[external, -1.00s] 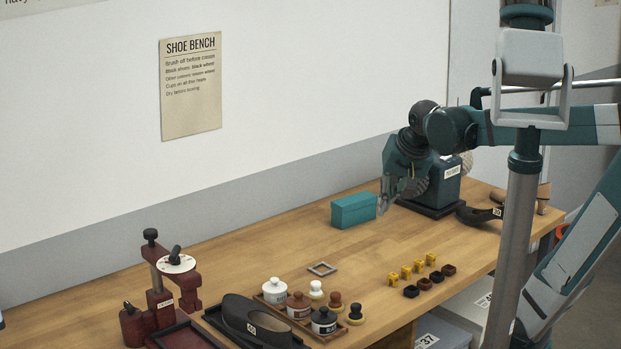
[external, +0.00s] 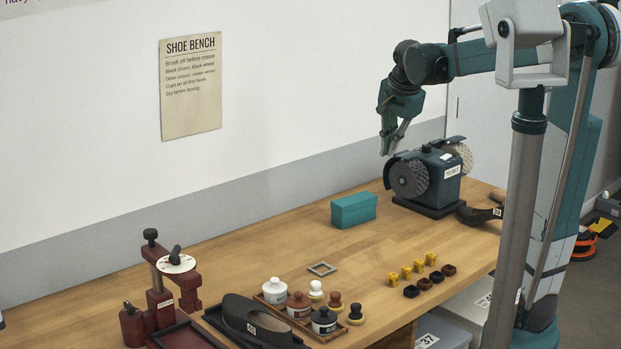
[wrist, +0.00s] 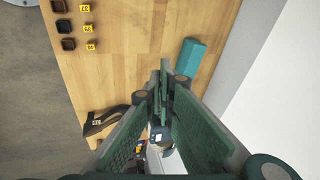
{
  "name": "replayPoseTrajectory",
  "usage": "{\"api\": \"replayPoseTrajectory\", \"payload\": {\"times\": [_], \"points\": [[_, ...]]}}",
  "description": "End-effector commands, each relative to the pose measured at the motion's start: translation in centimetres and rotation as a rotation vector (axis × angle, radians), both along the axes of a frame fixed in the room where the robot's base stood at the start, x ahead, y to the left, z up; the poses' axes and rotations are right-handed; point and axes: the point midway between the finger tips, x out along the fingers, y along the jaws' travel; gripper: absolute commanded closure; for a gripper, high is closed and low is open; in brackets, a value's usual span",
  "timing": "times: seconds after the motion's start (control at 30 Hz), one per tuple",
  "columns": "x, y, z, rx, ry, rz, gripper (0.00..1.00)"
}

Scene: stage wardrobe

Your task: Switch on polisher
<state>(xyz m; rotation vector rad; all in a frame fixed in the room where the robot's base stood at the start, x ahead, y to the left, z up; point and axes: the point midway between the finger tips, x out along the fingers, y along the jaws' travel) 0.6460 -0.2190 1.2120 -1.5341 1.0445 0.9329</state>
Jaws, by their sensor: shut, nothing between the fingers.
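The polisher (external: 438,178) is a dark teal machine with two round wheels, one dark and one pale, at the back right of the bench. A white label is on its body. Its switch is too small to make out. My gripper (external: 387,152) points down above and just left of the polisher's dark wheel, apart from it. Its fingers are shut and hold nothing. In the wrist view my gripper (wrist: 160,95) fills the lower middle and hides much of the polisher.
A teal box (external: 354,210) lies left of the polisher, and it also shows in the wrist view (wrist: 190,57). A dark shoe (external: 482,214) lies to its right. Yellow tags (external: 418,266), jars (external: 298,305) and a red clamp stand (external: 172,290) stand nearer the front.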

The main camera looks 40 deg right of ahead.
Motion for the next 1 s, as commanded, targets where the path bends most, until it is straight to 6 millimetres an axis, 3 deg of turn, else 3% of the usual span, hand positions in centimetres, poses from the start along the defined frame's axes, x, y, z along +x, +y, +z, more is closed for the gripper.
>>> {"api": "replayPoseTrajectory", "payload": {"times": [0.4, 1.0], "points": [[3.9, -7.1, 2.5, 0.084, 0.013, -0.318, 1.0], [8.0, -18.1, 4.0, 0.184, 0.021, -0.783, 1.0]]}}
